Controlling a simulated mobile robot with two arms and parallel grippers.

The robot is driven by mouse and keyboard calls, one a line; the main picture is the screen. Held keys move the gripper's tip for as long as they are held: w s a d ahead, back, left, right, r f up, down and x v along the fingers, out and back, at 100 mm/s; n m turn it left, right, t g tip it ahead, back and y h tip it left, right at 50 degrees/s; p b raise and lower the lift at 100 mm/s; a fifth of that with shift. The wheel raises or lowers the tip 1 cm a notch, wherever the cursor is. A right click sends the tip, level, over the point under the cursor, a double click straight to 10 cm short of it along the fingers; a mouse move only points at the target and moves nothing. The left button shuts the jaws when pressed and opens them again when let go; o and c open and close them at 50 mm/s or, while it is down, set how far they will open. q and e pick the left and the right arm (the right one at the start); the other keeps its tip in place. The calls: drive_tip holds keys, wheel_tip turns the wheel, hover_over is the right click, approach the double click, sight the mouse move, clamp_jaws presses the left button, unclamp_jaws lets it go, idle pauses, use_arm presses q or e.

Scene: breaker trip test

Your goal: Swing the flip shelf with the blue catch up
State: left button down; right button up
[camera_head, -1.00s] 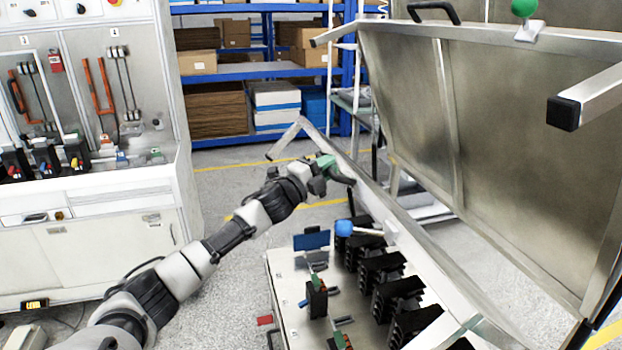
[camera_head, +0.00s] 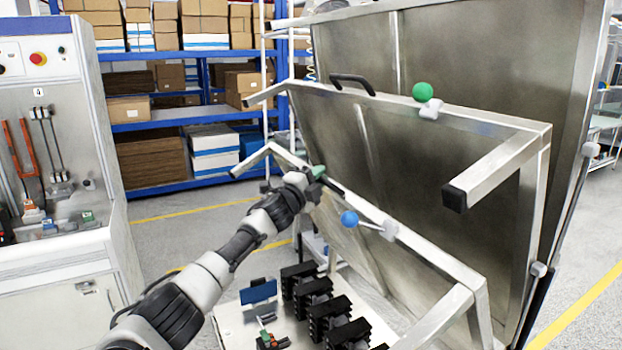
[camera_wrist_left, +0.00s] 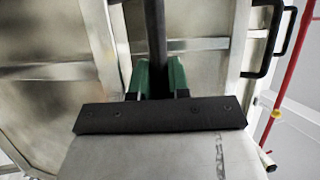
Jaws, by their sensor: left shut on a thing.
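The flip shelf with the blue catch (camera_head: 425,252) is a metal-framed panel. It stands tilted up over the cart, its upper edge running from the middle down to the lower right. Its blue ball catch (camera_head: 349,218) sits on a short rod at that edge. My left gripper (camera_head: 318,173), with green fingers, is at the far part of the edge. In the left wrist view, the fingers (camera_wrist_left: 158,80) are shut around a dark handle bar (camera_wrist_left: 156,35). The handle is mostly hidden by the gripper in the head view. My right gripper is out of view.
Behind it stands another raised shelf with a green ball catch (camera_head: 423,92) and a black handle (camera_head: 352,83). Its black-capped arm (camera_head: 455,197) juts forward. Black breaker blocks (camera_head: 330,315) stand on the cart below. A white test cabinet (camera_head: 50,150) is at left; floor lies between.

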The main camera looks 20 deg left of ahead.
use_arm(q)
drive_tip(key=shift+d+r, duration=0.1)
drive_tip(key=shift+r, duration=0.5)
drive_tip(key=c, duration=1.4)
unclamp_jaws()
drive_tip(key=shift+w+d, duration=0.1)
drive_tip(key=shift+s+f, duration=0.3)
drive_tip(key=shift+f, duration=0.2)
drive_tip(key=b+v, duration=0.3)
drive_tip(key=v, duration=0.6)
drive_tip(key=shift+s+d, duration=0.1)
drive_tip(key=shift+f, duration=0.1)
